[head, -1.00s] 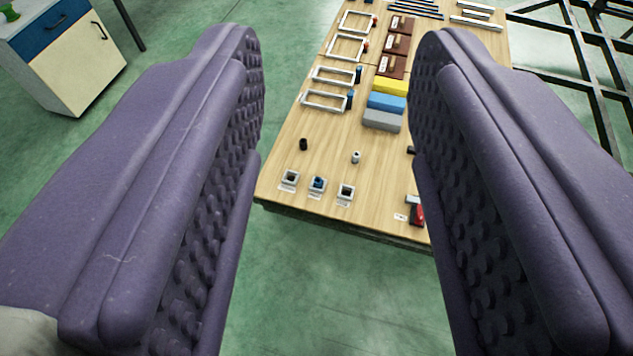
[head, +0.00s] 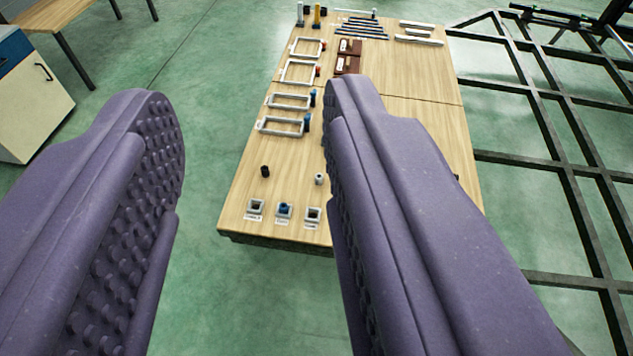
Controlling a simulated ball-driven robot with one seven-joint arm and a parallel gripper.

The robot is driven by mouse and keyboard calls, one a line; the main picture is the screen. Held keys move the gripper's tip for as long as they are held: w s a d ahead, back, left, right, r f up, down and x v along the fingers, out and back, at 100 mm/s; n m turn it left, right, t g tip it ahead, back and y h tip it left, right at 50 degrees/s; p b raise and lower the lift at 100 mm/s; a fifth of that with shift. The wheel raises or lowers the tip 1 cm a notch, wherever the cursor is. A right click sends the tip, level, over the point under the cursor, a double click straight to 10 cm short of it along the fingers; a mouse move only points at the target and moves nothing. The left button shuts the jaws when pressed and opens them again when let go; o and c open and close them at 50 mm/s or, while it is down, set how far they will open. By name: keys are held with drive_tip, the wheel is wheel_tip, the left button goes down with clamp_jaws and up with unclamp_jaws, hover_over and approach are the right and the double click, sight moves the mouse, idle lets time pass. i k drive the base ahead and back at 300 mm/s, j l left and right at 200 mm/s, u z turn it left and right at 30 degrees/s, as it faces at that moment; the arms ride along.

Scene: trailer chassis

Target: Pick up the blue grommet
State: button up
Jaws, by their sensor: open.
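The small blue grommet (head: 284,208) sits in the middle one of three small square holders at the near edge of the wooden table (head: 400,130). My gripper (head: 255,95) is open and empty. Its two purple studded fingers are large in the foreground, with green floor and the table's left part showing between them. The grommet appears in the gap between the fingers, nearer the right finger, and well beyond them. The right finger hides part of the table.
A black cylinder (head: 265,171) and a white one (head: 319,179) stand just behind the holders. White rectangular frames (head: 281,126) lie farther back. A black metal chassis (head: 560,150) lies to the right. A cabinet (head: 30,110) is at left. Floor before the table is clear.

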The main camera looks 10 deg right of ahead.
sight(283, 207)
drive_tip(key=u, duration=0.35)
drive_tip(key=i+l+u, duration=0.8)
drive_tip(key=l, duration=0.15)
drive_tip(key=i+l, duration=0.15)
drive_tip(key=l, duration=0.2)
drive_tip(key=i+l, duration=0.2)
drive_tip(key=l, duration=0.15)
drive_tip(key=i+l+u, duration=0.1)
drive_tip(key=l, duration=0.2)
drive_tip(key=i+l, duration=0.2)
drive_tip(key=l, duration=0.15)
drive_tip(key=i+l, duration=0.15)
drive_tip(key=l, duration=0.2)
